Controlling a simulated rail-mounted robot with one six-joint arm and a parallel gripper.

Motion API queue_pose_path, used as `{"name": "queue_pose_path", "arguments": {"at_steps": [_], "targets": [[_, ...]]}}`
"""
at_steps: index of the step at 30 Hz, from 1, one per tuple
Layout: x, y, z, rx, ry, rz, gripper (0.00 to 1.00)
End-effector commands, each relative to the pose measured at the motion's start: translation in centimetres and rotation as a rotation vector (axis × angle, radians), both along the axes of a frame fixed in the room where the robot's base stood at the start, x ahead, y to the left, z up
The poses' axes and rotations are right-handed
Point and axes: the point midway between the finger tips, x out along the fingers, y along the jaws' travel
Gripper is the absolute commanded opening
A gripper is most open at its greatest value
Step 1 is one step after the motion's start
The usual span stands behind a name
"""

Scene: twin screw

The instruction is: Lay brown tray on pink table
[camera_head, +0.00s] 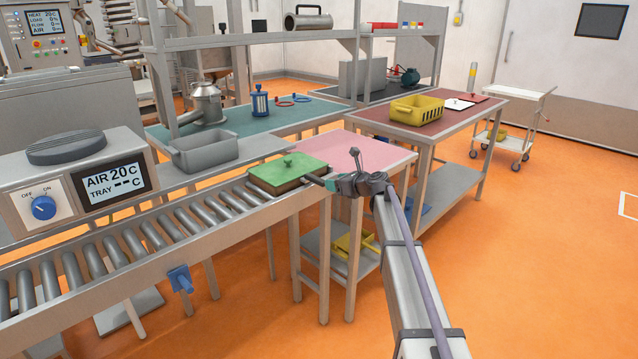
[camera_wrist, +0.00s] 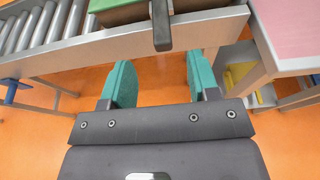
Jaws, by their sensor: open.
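The brown tray (camera_head: 288,181) sits at the right end of the roller conveyor, with a green lid (camera_head: 290,167) on top. Part of its brown side and green top also shows at the top of the wrist view (camera_wrist: 122,14). A dark handle (camera_wrist: 161,25) sticks out from the tray towards my gripper. My gripper (camera_wrist: 160,82) is open and empty, its teal fingers apart and just short of the handle. In the head view my gripper (camera_head: 329,184) is beside the tray's right side. The pink table (camera_head: 362,150) stands right behind the conveyor end, its visible top bare.
The roller conveyor (camera_head: 120,228) runs left past a heater box with a display (camera_head: 112,185). A grey bin (camera_head: 205,152) stands behind the conveyor. A dark red table (camera_head: 455,119) at the back right holds a yellow basket (camera_head: 417,109). Open orange floor lies to the right.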

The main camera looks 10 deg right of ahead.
Motion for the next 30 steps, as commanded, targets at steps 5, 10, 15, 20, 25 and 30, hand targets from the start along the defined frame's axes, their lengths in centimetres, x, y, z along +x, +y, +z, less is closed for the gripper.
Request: {"name": "queue_pose_path", "arguments": {"at_steps": [5,10,15,20,25,30], "targets": [[4.4,3.0,-2.1,-0.001,-0.001,0.002,0.55],[7.3,5.3,-3.1,-0.001,-0.001,0.000,0.55],[8.3,6.1,-3.3,-0.002,0.000,0.001,0.55],[8.3,6.2,-3.2,-0.002,0.000,0.001,0.55],[8.3,6.2,-3.2,-0.002,0.000,0.001,0.44],[8.3,6.1,-3.2,-0.002,0.000,0.001,0.32]]}}
